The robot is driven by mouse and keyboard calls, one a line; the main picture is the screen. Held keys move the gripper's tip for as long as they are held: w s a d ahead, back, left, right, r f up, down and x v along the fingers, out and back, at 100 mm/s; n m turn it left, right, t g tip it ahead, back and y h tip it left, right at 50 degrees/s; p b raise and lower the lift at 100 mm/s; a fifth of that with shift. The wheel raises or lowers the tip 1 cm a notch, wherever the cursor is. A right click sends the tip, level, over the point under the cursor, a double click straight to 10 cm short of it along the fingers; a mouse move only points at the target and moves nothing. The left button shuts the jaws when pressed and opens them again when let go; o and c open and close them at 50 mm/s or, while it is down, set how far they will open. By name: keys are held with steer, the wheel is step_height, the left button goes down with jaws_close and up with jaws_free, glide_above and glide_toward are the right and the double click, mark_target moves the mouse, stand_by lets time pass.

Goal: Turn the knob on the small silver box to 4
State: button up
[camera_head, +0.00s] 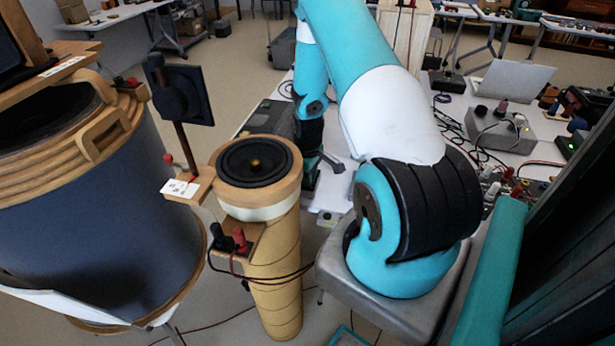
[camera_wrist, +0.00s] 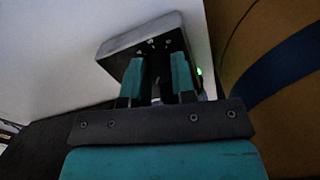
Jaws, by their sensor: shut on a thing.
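The small silver box (camera_wrist: 139,40) shows in the wrist view, with a pale metal top and a dark front panel carrying several small screws or marks. My gripper (camera_wrist: 161,74) is right in front of that dark panel, with its two teal fingers on either side of a narrow dark gap. It is shut on the knob, which is mostly hidden between the fingers. The number the knob points to cannot be read. A small green light shows beside the right finger. In the head view my arm and the speaker column hide the fingertips and the box cannot be made out.
A tan column with a black speaker (camera_head: 258,161) stands close left of my arm. A large blue drum-shaped speaker (camera_head: 100,250) fills the left. A larger grey box with knobs (camera_head: 500,130) and many cables lie on the right table. In the wrist view, a brown curved surface (camera_wrist: 235,40) is close at right.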

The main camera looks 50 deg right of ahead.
steer(key=shift+m, duration=1.5)
steer(key=o, duration=0.9)
steer(key=shift+r, duration=0.1)
step_height(320, 180, up, 17)
steer(key=shift+r+b, duration=0.1)
steer(key=shift+b, duration=0.75)
